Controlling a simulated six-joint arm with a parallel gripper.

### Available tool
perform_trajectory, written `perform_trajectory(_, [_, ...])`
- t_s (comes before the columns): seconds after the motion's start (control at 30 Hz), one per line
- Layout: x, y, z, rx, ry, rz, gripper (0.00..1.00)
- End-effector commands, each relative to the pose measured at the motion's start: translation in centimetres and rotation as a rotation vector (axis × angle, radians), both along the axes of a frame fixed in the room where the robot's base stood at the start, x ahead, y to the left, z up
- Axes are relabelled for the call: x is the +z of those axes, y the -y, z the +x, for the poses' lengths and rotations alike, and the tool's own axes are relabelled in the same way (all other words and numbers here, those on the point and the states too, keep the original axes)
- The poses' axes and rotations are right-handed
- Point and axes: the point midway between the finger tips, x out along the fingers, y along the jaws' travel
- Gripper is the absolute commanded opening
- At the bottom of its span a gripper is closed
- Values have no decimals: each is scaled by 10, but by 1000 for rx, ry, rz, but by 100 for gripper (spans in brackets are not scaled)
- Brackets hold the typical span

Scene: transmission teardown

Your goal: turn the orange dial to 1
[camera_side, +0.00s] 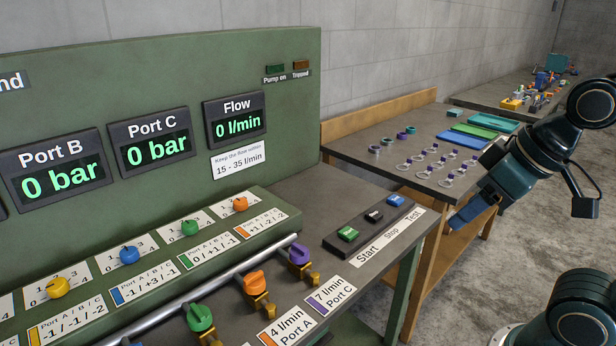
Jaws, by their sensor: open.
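The orange dial (240,204) is a small round knob on a white numbered plate, at the right end of the dial row on the green panel. Its pointer setting is too small to read. The card below it has an orange mark and reads Port A/B/C +1/-2/-2. My gripper (466,216) is on the right, seen from the side, with its blue fingers pointing down and left. It is open, well to the right of the dial and touching nothing; no object shows between its fingers.
Green (190,228), blue (129,254) and yellow (58,287) dials sit left of the orange one. Coloured valve handles, including an orange one (255,281), stand along a pipe in front. A button box (373,217) lies between gripper and dials. Displays read 0.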

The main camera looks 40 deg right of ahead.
Motion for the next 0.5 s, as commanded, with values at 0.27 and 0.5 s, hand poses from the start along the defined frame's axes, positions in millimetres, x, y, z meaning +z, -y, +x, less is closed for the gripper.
perform_trajectory(0.27, [7, -7, 34, -107, 14, 93, 58])
perform_trajectory(0.5, [12, -16, 91, -286, 30, 265, 58])
